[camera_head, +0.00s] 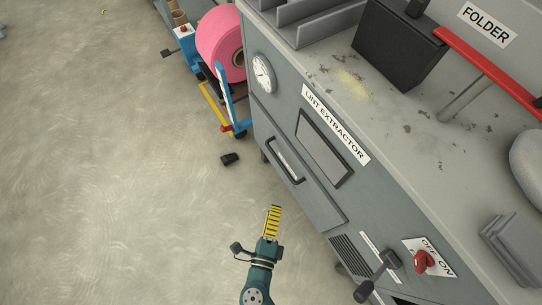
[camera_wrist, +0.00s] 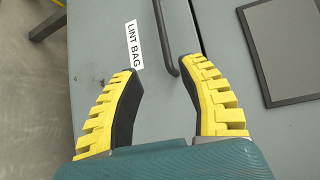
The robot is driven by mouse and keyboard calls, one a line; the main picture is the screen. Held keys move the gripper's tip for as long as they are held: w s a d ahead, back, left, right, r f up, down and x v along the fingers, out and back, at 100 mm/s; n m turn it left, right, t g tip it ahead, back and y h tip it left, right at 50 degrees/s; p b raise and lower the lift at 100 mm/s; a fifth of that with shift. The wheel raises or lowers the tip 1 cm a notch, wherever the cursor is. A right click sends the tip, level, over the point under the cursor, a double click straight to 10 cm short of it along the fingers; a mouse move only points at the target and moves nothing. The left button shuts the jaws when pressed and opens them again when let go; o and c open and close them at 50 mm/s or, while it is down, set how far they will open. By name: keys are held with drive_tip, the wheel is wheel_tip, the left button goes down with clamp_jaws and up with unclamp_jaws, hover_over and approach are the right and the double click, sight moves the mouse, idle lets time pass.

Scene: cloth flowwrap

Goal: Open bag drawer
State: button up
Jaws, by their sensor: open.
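The bag drawer is a grey-blue front panel (camera_head: 313,200) in the side of the lint extractor cabinet, and it looks shut. Its dark bar handle (camera_head: 285,160) runs along the upper part of the panel. In the wrist view the handle (camera_wrist: 166,38) shows at top centre, beside a white "LINT BAG" label (camera_wrist: 134,46). My gripper (camera_head: 275,210) is below and left of the drawer in the head view. In the wrist view my gripper (camera_wrist: 158,68) has its yellow fingers spread and empty. The handle's near end appears between the fingertips, with no clear contact.
The cabinet has a dark window panel (camera_head: 322,147), a round gauge (camera_head: 263,73) and a red on/off knob (camera_head: 424,262). A pink roll (camera_head: 213,40) on a blue cart stands behind. A small black object (camera_head: 230,159) lies on the floor. The floor at left is clear.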

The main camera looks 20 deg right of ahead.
sight(282, 165)
drive_tip(key=b+x, duration=0.1)
drive_tip(key=x, duration=0.4)
drive_tip(key=b+x, duration=0.2)
drive_tip(key=x, duration=0.4)
drive_tip(key=b+x, duration=0.2)
drive_tip(key=x, duration=0.3)
drive_tip(key=shift+w+r, duration=0.3)
drive_tip(key=shift+w, duration=0.2)
drive_tip(key=shift+s+a, duration=0.1)
clamp_jaws()
